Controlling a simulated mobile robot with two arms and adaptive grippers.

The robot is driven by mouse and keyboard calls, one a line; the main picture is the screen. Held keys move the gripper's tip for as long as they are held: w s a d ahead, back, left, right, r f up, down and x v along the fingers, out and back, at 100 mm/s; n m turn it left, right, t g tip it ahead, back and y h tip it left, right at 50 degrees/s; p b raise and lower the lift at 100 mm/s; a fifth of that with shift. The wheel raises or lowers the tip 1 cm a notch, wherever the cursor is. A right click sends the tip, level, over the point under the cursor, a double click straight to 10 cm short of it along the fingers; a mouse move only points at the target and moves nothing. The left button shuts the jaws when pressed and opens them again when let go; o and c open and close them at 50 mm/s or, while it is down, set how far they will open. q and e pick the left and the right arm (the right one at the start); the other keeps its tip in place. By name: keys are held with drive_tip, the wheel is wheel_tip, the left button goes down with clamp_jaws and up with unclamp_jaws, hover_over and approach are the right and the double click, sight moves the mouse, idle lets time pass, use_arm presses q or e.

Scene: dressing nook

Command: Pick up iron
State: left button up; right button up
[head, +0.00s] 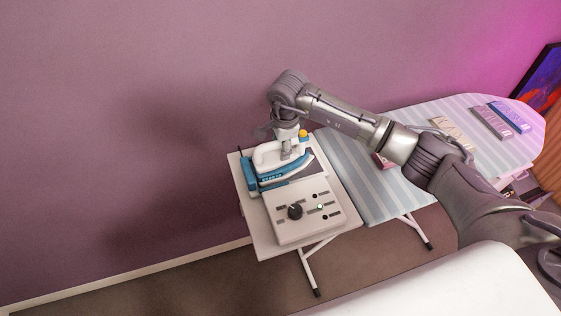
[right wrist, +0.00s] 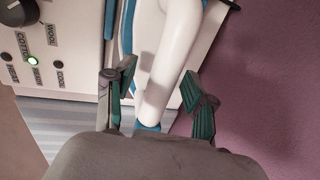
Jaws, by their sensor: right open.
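The white and blue iron (head: 268,157) rests on the white stand at the left end of the ironing board. My right gripper (head: 290,147) reaches down over the iron from above; its fingers are small and partly hidden in the head view. In the right wrist view my right gripper (right wrist: 156,88) is open, with one green-padded finger on each side of the iron's white handle (right wrist: 172,58). A gap shows on at least the right side of the handle. My left gripper is not in view.
A control panel (head: 318,210) with a black knob and a green light is in front of the iron. The striped ironing board (head: 362,185) extends right, with several small boxes (head: 490,122) on it. The mauve wall is close behind. A white surface (head: 450,290) lies in the foreground.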

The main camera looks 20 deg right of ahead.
clamp_jaws()
drive_tip(key=shift+w+r, duration=0.1)
idle(0.4)
